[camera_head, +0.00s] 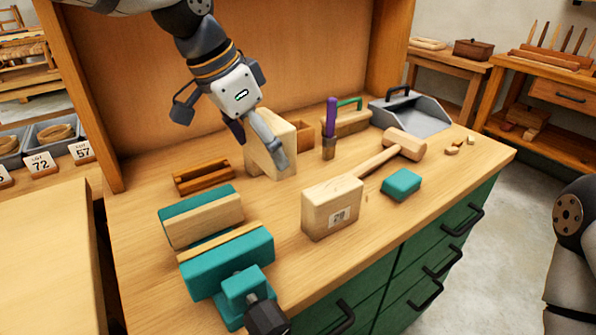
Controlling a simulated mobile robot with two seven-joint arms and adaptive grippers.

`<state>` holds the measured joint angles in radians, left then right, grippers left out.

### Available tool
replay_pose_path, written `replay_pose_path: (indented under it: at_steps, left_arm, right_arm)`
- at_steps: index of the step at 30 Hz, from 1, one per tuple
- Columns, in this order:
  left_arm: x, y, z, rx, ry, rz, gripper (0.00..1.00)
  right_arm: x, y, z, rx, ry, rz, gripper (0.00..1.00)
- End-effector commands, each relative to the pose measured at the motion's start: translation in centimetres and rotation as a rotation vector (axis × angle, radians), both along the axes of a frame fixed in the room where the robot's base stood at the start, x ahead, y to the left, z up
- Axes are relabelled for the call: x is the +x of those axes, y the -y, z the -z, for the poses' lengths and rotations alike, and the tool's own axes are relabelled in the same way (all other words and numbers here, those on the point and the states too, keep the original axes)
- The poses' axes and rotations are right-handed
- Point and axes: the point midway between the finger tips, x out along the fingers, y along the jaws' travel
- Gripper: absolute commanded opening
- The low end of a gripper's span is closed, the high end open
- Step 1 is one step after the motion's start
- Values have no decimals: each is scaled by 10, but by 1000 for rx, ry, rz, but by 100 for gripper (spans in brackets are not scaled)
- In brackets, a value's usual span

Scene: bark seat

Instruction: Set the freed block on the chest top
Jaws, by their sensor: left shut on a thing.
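My left gripper (263,140) points down over the back middle of the chest top (240,310). It is shut on a pale wooden block (283,132), with a finger across the block's near side. The block is tilted to the picture and its lower edge is at or just above the top; I cannot tell if it touches. A teal vise (228,262) with wood-faced jaws sits at the front left, with no block between its jaws. Only links of my right arm show at the right edge; its gripper is out of view.
A second pale block labelled 20 (331,208), a mallet (402,146), a teal block (401,184), a small wooden tray (202,177), a purple-handled tool (330,120) and a grey dustpan (410,114) stand around. A bare patch lies between vise and labelled block.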

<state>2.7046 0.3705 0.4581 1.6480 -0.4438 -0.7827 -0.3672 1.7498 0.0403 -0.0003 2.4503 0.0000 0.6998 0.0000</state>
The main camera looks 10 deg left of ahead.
Motion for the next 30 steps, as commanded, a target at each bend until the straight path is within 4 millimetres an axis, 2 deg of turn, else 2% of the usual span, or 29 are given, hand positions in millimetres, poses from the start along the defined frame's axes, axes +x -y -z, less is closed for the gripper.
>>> replay_pose_path:
  at_steps: [1, 4, 9, 14, 19, 20, 24, 25, 27, 30]
  left_arm:
    - [12, 8, 11, 0, -7, 1, 42]
    - [26, 17, 35, 1, -12, 1, 42]
    - [43, 28, 56, -1, -7, 0, 42]
    - [51, 34, 67, -1, -5, 2, 42]
    - [52, 35, 95, -1, -1, 0, 42]
    - [52, 35, 96, -1, 1, 0, 36]
    - [52, 34, 96, 0, 2, 1, 36]
    - [52, 34, 96, 1, 1, 1, 87]
    - [52, 34, 96, 1, 1, 1, 100]
    - [52, 34, 96, 0, 2, 1, 100]
  right_arm:
    - [-4, 0, 4, 1, -16, 0, 88]
    - [-11, 0, 11, 1, -43, 0, 88]
    - [-18, 0, 16, 1, -66, 0, 88]
    - [-20, 0, 19, 0, -76, -1, 88]
    - [-20, 0, 19, 0, -76, -1, 88]
    - [-20, 0, 19, 0, -76, -1, 88]
    - [-20, 0, 19, 0, -76, -1, 88]
    - [-20, 0, 19, 0, -76, -1, 88]
    - [-20, 0, 19, 0, -76, -1, 88]
    - [-20, 0, 19, 0, -76, -1, 88]
